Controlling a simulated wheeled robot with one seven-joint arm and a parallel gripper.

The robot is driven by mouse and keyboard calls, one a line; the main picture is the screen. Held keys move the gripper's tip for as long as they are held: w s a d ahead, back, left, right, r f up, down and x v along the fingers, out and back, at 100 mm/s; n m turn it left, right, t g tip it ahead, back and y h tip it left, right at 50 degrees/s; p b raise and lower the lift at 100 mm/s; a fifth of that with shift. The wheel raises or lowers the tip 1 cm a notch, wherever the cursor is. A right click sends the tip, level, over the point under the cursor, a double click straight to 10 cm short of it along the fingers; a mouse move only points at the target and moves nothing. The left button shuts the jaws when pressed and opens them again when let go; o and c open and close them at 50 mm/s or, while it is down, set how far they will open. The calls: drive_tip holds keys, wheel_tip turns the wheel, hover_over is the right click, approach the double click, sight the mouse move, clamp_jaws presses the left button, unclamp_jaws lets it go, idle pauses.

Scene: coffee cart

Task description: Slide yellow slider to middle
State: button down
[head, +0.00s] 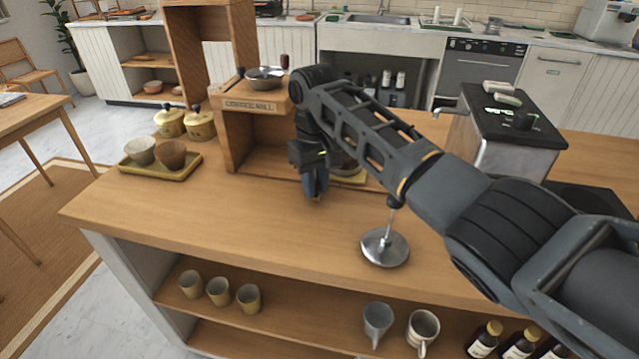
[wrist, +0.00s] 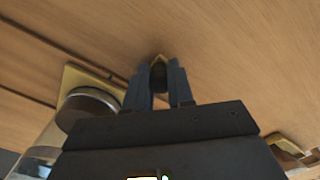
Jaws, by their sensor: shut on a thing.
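My gripper (head: 315,192) points down at the wooden counter in front of the coffee mill box. In the wrist view its two fingers (wrist: 158,82) are closed around a small dark knob with a yellow edge, which looks like the yellow slider (wrist: 158,58). The fingers hide most of it, and in the head view it is almost wholly covered. A yellow plate (head: 352,177) lies behind and right of my gripper, partly hidden by my arm. In the wrist view the plate (wrist: 70,82) bears a round glass jar with a dark rim (wrist: 90,108).
The wooden coffee mill (head: 250,105) stands left behind my gripper. A tray (head: 160,176) with two cups and two gold lidded pots (head: 170,122) are farther left. A round metal tamper-like piece (head: 385,248) lies front right. The counter's front left (head: 200,220) is clear.

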drive_tip(key=c, duration=1)
unclamp_jaws()
drive_tip(key=shift+r, duration=0.1)
wheel_tip(320, 180, up, 8)
drive_tip(key=shift+f+b, duration=0.2)
drive_tip(key=shift+b, duration=0.15)
